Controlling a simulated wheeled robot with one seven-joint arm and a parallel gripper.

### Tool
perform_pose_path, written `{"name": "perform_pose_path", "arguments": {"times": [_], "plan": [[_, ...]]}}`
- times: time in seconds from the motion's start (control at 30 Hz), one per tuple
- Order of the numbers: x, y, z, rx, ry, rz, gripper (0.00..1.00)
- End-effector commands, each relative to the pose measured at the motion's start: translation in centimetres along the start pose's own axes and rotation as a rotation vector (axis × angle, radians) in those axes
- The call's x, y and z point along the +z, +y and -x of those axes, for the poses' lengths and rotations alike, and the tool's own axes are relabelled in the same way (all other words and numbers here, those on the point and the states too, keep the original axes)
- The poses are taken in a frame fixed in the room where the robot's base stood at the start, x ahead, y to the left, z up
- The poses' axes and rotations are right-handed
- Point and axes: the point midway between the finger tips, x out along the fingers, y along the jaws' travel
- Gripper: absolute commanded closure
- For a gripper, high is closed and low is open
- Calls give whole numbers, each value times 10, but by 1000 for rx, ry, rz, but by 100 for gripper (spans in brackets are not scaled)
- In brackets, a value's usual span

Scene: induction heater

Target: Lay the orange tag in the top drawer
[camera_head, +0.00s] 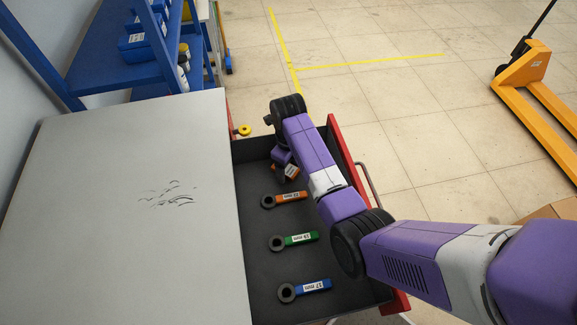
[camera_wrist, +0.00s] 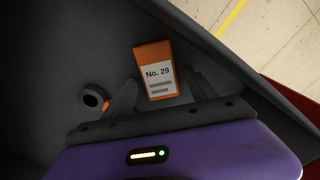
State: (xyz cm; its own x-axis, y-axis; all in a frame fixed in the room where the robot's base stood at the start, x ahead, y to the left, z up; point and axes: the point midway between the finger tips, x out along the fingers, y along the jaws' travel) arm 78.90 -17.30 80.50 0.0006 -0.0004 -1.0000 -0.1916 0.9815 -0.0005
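The orange tag (camera_wrist: 154,69) has a white label reading "No. 29". In the head view the tag (camera_head: 291,171) is in the far part of the open top drawer (camera_head: 257,205). My gripper (camera_wrist: 163,81) is over that part of the drawer with its fingers spread. The tag's near end is between the fingers, with a visible gap on each side. The tag appears to lie on the dark drawer floor, though its exact height is hard to tell.
In the drawer are ring-ended tools with an orange handle (camera_head: 290,197), a green handle (camera_head: 298,239) and a blue handle (camera_head: 311,286). The grey cabinet top (camera_head: 130,230) is at left. The red drawer front (camera_head: 342,142) is at right, beneath my arm.

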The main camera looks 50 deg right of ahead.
Motion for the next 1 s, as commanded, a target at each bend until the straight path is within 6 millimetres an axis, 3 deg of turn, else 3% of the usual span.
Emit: {"name": "perform_pose_path", "arguments": {"times": [0.37,1.0], "plan": [[0,0,7,0,-1,0,34],[1,0,119,0,-1,1,34]]}}
